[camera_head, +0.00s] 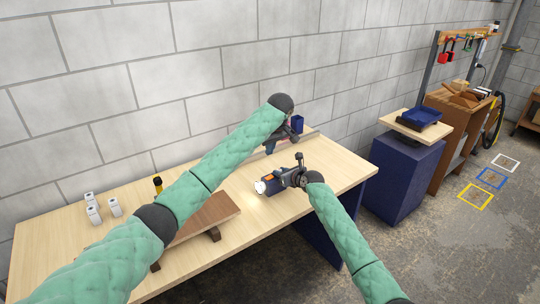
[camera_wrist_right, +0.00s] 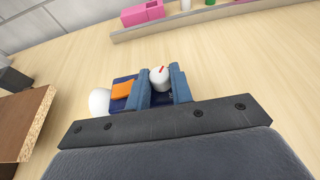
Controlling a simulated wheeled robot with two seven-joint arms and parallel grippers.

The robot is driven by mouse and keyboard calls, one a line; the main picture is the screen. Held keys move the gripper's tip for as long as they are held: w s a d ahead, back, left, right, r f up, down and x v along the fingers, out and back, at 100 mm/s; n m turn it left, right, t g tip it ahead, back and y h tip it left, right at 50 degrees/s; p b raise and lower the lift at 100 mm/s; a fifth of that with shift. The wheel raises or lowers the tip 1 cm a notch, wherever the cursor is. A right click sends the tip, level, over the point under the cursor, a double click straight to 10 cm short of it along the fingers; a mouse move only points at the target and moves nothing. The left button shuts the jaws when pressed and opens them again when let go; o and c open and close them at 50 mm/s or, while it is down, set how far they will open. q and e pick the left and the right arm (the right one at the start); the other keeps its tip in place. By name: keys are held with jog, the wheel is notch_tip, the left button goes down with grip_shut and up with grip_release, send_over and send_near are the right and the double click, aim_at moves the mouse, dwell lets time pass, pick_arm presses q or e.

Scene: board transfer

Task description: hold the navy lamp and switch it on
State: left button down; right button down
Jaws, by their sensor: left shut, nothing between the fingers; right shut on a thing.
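The navy lamp (camera_wrist_right: 122,103) is between the blue fingers of my right gripper (camera_wrist_right: 163,88), which is shut on it. It has an orange patch, a rounded white end and a white knob with a red mark, seen between the fingers. In the head view the lamp (camera_head: 270,180) is low over the table's right part, its white end pointing left and looking bright. I cannot tell whether it touches the table. My left gripper (camera_head: 271,147) is shut and empty behind the lamp, near the back edge, apart from it.
The wooden table (camera_head: 325,178) has a low rail along its back, with a blue cup (camera_head: 298,123) and a pink box (camera_wrist_right: 143,13) near it. A raised brown board (camera_head: 207,219) stands left of the lamp. White blocks (camera_head: 92,212) and a dark-and-yellow object (camera_head: 157,184) are farther left.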

dwell(0.4)
jog(key=c, duration=1.1)
grip_release()
jog(key=shift+c, duration=0.2)
